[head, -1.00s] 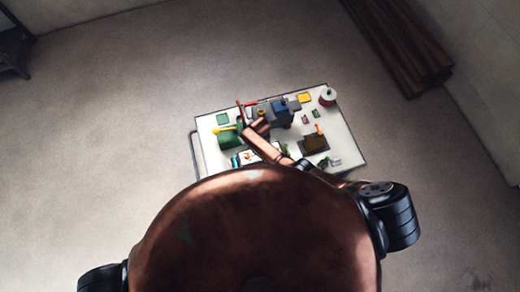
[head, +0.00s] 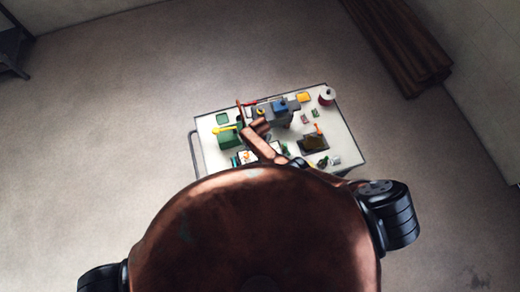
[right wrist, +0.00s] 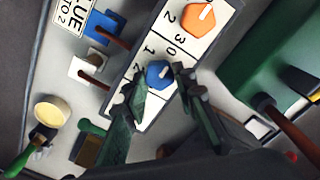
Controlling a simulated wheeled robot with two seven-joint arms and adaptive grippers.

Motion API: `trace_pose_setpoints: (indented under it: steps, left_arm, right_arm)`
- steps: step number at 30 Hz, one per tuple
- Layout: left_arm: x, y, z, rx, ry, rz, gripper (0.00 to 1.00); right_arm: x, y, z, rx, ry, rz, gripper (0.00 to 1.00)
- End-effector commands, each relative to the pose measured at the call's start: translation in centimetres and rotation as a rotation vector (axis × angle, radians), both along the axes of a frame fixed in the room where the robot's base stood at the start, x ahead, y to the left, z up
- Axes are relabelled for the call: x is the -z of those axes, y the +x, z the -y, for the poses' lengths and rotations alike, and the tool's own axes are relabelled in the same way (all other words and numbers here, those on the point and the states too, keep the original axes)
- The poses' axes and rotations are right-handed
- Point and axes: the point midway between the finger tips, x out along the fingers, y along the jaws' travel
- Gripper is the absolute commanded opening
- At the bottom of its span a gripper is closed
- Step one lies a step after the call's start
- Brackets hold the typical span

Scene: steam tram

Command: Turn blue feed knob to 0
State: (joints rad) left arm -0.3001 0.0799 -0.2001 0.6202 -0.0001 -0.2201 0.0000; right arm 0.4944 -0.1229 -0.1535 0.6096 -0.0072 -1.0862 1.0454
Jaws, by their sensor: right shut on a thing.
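The blue feed knob (right wrist: 159,74) sits on a white panel strip (right wrist: 207,42) with black numbers in the right wrist view. My right gripper (right wrist: 163,82) is shut on this knob, one dark finger on each side. A 0 and a 1 are printed close to the knob; a small pale mark shows on it, but I cannot tell which number it points to. The orange knob (right wrist: 198,18) is farther along the same strip. In the head view my right arm reaches over the table and the fingers cannot be made out. My left gripper is not in view.
A partly cut-off sign (right wrist: 72,14) reads "LUE TO 2". Near the knob are a blue block (right wrist: 101,27), a white block (right wrist: 86,68) and a large green body (right wrist: 265,45). The table (head: 346,150) also holds a red-and-white spool (head: 327,95) and several small parts.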

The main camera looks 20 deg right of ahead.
Motion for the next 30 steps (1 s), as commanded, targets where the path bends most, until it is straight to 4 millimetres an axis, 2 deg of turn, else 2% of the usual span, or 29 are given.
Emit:
trace_pose_setpoints:
  steps: [11, 12, 18, 20, 30]
  left_arm:
    - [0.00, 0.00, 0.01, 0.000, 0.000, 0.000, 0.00]
    - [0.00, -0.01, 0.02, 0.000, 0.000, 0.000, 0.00]
    - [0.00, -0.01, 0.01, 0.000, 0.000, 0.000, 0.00]
    - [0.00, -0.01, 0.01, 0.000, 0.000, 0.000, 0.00]
    - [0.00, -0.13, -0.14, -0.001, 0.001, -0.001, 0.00]
  right_arm:
    - [-0.05, 0.08, -0.20, 0.006, 0.004, 0.002, 0.01]
    - [-0.05, 0.08, -0.20, 0.006, 0.004, 0.002, 0.26]
    - [-0.05, 0.08, -0.12, 0.005, 0.002, 0.002, 0.40]
    - [-0.04, 0.06, -0.09, 0.005, 0.002, 0.001, 0.42]
    - [-0.25, 0.06, -0.10, 0.005, 0.002, 0.001, 0.42]
